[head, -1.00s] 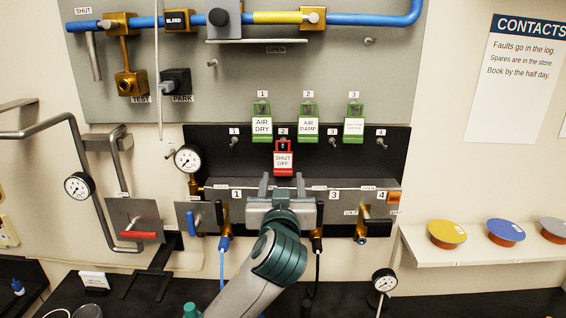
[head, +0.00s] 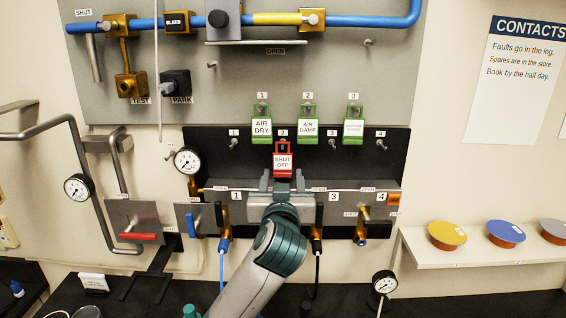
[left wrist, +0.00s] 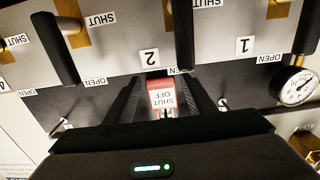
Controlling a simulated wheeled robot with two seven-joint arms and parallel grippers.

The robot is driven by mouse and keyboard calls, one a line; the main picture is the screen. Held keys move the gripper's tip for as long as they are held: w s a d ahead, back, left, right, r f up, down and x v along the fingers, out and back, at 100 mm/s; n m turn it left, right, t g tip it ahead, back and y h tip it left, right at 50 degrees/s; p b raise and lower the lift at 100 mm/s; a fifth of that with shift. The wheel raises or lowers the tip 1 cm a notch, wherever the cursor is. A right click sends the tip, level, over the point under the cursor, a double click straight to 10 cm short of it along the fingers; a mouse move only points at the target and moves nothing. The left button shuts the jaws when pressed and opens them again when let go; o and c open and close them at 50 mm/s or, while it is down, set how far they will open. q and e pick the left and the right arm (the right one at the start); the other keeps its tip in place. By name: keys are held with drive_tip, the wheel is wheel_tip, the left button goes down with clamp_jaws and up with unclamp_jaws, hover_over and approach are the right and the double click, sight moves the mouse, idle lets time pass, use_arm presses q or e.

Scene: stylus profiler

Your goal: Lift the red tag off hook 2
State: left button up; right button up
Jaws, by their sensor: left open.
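The red tag (head: 283,160), marked SHUT OFF, hangs on hook 2 (head: 283,139) of the dark board, in the row below the green tags. My left gripper (head: 282,178) is open just below and in front of the tag in the head view. In the left wrist view the red tag (left wrist: 163,95) shows between the two dark fingers (left wrist: 168,100), with a finger on each side. I cannot tell whether either finger touches it. My right gripper is not in view.
Three green tags, AIR DRY (head: 262,128), AIR DAMP (head: 307,128) and a third (head: 354,128), hang above. Hooks 1 (head: 234,144), 3 (head: 332,144) and 4 (head: 380,145) are bare. The grey valve manifold (head: 340,207) with handles lies below. A pressure gauge (head: 187,160) is at left.

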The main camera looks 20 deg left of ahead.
use_arm(q)
clamp_jaws()
drive_tip(key=shift+r, duration=0.5)
drive_tip(key=shift+s, duration=0.1)
idle(0.4)
drive_tip(key=v, duration=0.8)
idle(1.0)
idle(0.4)
